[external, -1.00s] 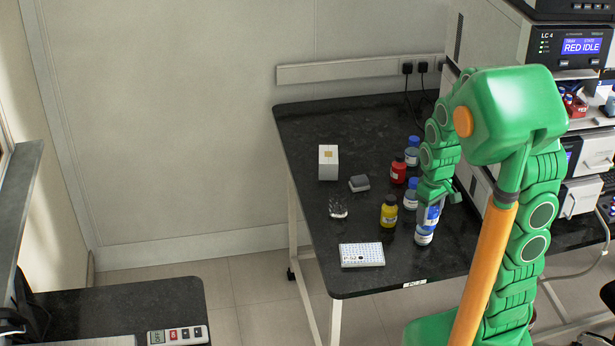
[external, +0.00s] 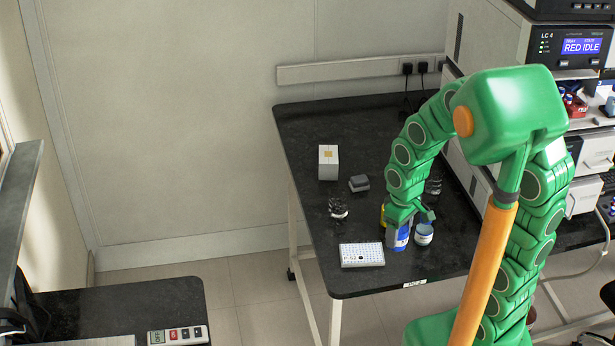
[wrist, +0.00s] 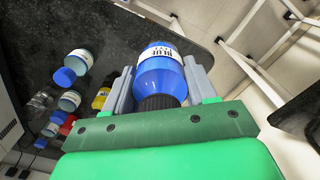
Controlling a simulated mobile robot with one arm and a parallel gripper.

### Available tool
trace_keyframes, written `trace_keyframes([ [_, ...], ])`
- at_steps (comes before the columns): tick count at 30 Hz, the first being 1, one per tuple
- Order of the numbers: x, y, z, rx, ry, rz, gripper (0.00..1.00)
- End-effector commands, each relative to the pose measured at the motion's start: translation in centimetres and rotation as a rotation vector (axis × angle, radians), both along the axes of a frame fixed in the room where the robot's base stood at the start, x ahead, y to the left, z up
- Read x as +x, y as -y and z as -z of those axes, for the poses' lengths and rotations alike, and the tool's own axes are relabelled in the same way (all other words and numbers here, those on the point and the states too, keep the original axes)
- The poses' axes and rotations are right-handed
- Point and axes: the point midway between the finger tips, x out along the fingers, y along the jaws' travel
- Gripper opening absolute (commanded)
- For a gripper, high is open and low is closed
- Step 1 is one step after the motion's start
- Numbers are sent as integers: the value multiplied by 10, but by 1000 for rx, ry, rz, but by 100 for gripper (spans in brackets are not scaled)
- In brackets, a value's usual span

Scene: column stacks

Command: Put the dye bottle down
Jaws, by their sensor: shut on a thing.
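The blue dye bottle (external: 398,239) has a white label reading BLUE and a black cap, seen in the wrist view (wrist: 158,76). My gripper (external: 408,212) is shut on it, one finger on each side near the cap. The bottle is about upright at the front of the dark bench (external: 350,283), between the white well plate and a blue-capped clear bottle. I cannot tell whether its base touches the bench. The yellow bottle (external: 383,213) is partly hidden behind my gripper; it also shows in the wrist view (wrist: 101,98).
The blue-capped bottle (external: 424,233) stands close on the right. The white well plate (external: 362,255) lies close on the left. A clear glass vessel (external: 338,208), grey block (external: 359,183) and white box (external: 328,162) stand further left. The wrist view shows a red bottle (wrist: 67,125). The front-right bench is clear.

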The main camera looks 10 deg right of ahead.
Motion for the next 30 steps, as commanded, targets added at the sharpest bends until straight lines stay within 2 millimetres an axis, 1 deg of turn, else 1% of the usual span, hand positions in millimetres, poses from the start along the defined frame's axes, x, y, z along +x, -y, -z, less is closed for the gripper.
trace_keyframes([
  [20, 63, -25, 32, -2, -4, -1, 19],
  [25, 81, -32, 38, 1, 1, -1, 19],
  [30, 92, -37, 55, -1, -3, 0, 19],
])
